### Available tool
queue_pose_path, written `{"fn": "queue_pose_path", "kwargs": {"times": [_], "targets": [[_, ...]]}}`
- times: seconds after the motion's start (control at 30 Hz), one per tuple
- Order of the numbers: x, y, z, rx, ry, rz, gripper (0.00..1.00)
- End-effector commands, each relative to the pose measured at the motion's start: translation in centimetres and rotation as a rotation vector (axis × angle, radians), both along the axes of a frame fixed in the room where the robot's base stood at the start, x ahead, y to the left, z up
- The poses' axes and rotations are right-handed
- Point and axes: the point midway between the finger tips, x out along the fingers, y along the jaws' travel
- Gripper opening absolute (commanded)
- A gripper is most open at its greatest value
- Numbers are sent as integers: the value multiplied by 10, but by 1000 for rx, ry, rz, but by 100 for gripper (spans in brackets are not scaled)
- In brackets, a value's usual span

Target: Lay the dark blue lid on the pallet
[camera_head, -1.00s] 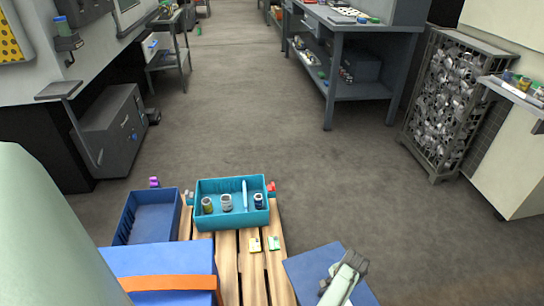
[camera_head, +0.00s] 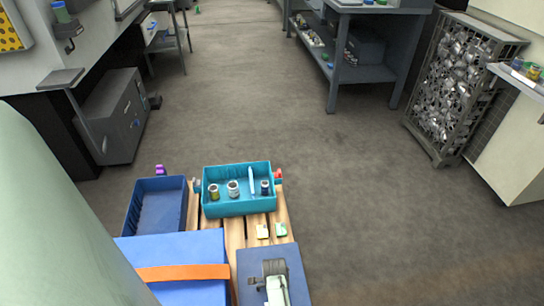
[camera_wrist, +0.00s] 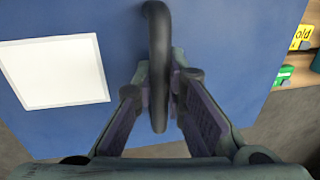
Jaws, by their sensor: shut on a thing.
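The dark blue lid (camera_head: 288,258) is a flat panel at the bottom of the head view, over the front right part of the wooden pallet (camera_head: 235,232). I cannot tell whether it touches the slats. In the wrist view the lid (camera_wrist: 220,50) fills most of the picture, with a white square label (camera_wrist: 55,72) and a dark loop handle (camera_wrist: 158,60). My gripper (camera_head: 275,275) is above the lid. In the wrist view my gripper (camera_wrist: 160,112) has its fingers on both sides of the handle and is shut on it.
On the pallet stand a teal tray (camera_head: 238,208) with several small jars, a dark blue bin (camera_head: 130,215), and a blue box (camera_head: 190,250) with an orange strap. Yellow (camera_head: 262,231) and green (camera_head: 281,230) small cards lie just behind the lid. Floor to the right is clear.

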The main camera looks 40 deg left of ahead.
Motion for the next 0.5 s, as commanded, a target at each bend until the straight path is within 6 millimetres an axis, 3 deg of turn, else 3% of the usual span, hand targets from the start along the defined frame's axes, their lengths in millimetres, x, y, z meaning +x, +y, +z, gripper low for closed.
{"fn": "queue_pose_path", "kwargs": {"times": [0.5], "targets": [[1, 0, -51, 2, -1, -1, 0]]}}
